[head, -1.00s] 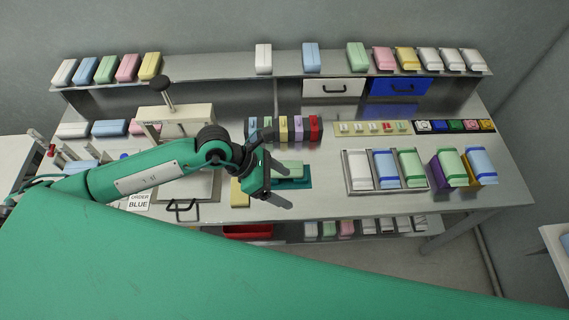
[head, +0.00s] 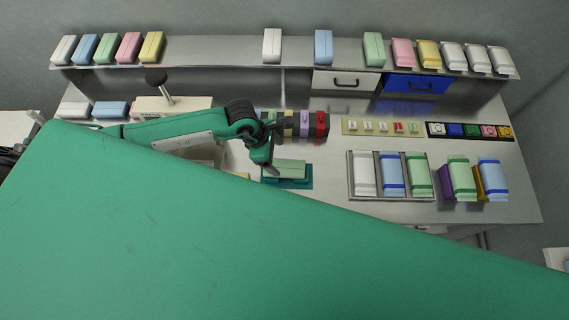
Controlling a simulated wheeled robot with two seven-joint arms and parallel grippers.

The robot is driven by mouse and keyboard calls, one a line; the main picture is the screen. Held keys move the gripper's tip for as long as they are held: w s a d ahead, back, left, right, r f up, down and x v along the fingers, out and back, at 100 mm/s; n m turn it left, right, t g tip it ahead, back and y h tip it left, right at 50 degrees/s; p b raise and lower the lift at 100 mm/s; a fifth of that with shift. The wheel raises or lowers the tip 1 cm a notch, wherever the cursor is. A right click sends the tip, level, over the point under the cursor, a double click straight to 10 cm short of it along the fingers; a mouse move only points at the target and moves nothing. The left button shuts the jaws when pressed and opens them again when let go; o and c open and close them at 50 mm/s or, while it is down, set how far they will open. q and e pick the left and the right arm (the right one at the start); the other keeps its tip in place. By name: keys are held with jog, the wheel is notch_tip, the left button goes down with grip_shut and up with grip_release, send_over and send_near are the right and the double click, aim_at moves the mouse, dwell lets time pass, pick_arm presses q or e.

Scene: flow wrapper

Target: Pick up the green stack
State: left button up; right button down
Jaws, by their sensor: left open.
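A pale green stack (head: 291,168) lies on a teal base (head: 300,184) in the middle of the table. My left gripper (head: 272,152) is open at the left end of this stack, with one dark finger pointing down beside or above it. I cannot tell whether it touches. Other green stacks show: one with a dark green band in the metal tray (head: 418,172), one in the purple holder (head: 459,174), and two on the back shelf (head: 374,46). My right gripper is not in view.
Coloured upright blocks (head: 304,125) stand just behind the left gripper. A metal tray (head: 377,198) with white, blue and green stacks is to the right. A white drawer (head: 346,82) and a blue drawer (head: 415,84) sit under the shelf. A large green surface of mine hides the front.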

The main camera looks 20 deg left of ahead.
aim_at(284, 167)
pick_arm(q)
jog(key=shift+w+d+f, duration=0.15)
jog(key=shift+d+f, duration=0.1)
jog(key=shift+f, duration=0.25)
jog(key=shift+w+f, duration=0.1)
jog(key=shift+f, duration=0.2)
jog(key=shift+d+f+p, duration=0.2)
jog(key=shift+f+p, duration=0.45)
jog(key=shift+p, duration=0.3)
jog(key=p+x, duration=0.1)
jog(key=x, duration=0.2)
jog(key=shift+a+p, duration=0.2)
jog(key=shift+p, duration=0.15)
jog(key=shift+d+f, duration=0.2)
jog(key=shift+f, duration=0.45)
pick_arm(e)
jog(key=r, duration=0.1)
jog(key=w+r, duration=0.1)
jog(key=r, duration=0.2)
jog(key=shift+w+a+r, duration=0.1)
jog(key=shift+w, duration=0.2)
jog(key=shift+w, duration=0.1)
pick_arm(q)
jog(key=c, duration=1.1)
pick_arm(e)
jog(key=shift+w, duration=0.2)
